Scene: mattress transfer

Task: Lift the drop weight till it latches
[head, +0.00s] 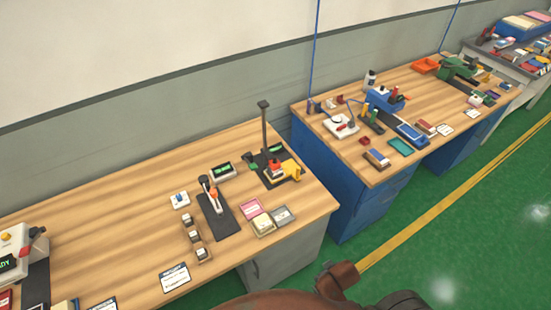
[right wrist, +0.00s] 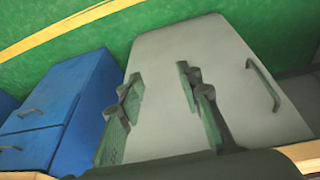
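In the head view, a rig with a tall dark post (head: 265,125) stands near the right end of the near wooden bench (head: 110,195). Its dark base (head: 286,177) carries a red and white part and a yellow part (head: 293,169). I cannot tell which part is the drop weight, or whether it is latched. A smaller stand with an orange and white part (head: 212,193) is left of it. My right gripper (right wrist: 157,85) shows in the right wrist view, its two fingers apart and nothing between them. My left gripper is not in view.
A small display (head: 222,170), several small blocks, cards and a pink tray (head: 251,208) surround the rigs. A blue-sided bench (head: 345,205) full of items stands to the right across a gap. A grey cabinet (right wrist: 205,60) fills much of the right wrist view. The bench's left middle is clear.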

